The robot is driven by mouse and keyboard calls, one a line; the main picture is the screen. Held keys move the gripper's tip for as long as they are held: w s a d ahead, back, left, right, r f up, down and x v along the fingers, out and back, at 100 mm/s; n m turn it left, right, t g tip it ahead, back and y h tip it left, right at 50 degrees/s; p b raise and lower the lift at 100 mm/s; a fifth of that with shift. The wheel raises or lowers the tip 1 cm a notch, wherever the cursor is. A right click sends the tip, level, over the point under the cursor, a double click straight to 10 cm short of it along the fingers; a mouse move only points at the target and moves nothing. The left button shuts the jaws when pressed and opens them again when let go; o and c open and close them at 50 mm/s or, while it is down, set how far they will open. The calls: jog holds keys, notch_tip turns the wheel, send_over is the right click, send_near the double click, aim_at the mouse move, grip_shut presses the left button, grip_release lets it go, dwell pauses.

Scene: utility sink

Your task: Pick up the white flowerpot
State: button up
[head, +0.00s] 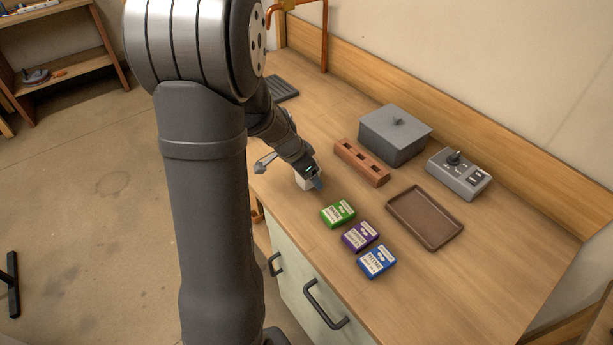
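A small white object (303,183), which looks like the white flowerpot, stands near the left front edge of the wooden worktop. Only part of it shows, since my gripper covers much of it. My gripper (317,182) points down right at the white object, with a bluish fingertip in front of its right side. Whether the fingers touch it or are closed around it cannot be made out at this size.
Green (338,214), purple (360,237) and blue (376,262) boxes stand in front. A brown tray (460,232), a holed brick (361,162), a grey lidded box (390,135) and a switch box (459,175) lie right. The worktop's right end is clear.

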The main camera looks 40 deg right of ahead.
jog(key=c, duration=1.1)
jog(key=shift+r, duration=0.15)
